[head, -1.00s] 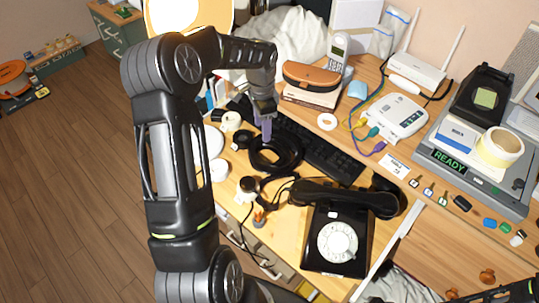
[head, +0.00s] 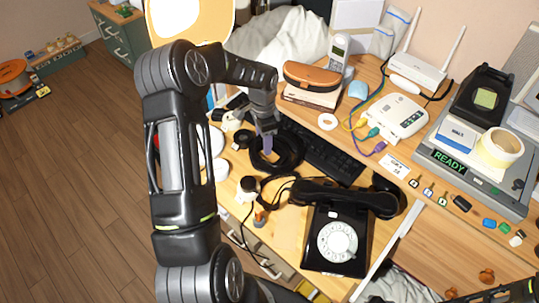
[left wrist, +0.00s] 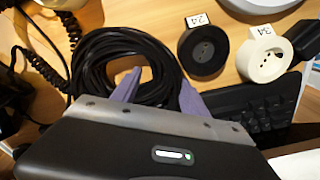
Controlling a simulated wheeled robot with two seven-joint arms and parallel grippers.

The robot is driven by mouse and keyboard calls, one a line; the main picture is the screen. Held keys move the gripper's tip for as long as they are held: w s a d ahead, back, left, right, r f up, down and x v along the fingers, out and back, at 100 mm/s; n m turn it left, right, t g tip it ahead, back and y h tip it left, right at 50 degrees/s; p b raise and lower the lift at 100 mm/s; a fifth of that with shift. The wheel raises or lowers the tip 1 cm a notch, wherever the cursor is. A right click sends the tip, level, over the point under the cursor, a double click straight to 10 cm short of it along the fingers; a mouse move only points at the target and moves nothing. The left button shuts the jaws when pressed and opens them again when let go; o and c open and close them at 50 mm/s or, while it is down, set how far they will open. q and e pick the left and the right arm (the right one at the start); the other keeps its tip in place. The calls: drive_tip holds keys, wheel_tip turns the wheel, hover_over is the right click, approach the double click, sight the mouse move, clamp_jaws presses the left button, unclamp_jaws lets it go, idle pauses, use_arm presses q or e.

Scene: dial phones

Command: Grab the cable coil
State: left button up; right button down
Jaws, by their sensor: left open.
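The black cable coil (head: 290,154) lies on the wooden desk, left of the keyboard and behind the dial phone. It also shows in the left wrist view (left wrist: 98,58). My left gripper (head: 267,150) points down at the coil. In the left wrist view its two purple fingers (left wrist: 158,92) are apart, near the coil's rim. One finger is over the coil's central opening and the other is by its outer side. I cannot tell whether they touch the cable. The right gripper cannot be made out.
A black dial phone (head: 337,240) stands in front of the coil, with its cord beside it. A black keyboard (head: 325,158) lies close on the right.

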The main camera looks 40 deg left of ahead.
use_arm(q)
drive_tip(key=shift+c, duration=0.3)
clamp_jaws()
idle(0.6)
drive_tip(key=shift+r, duration=0.1)
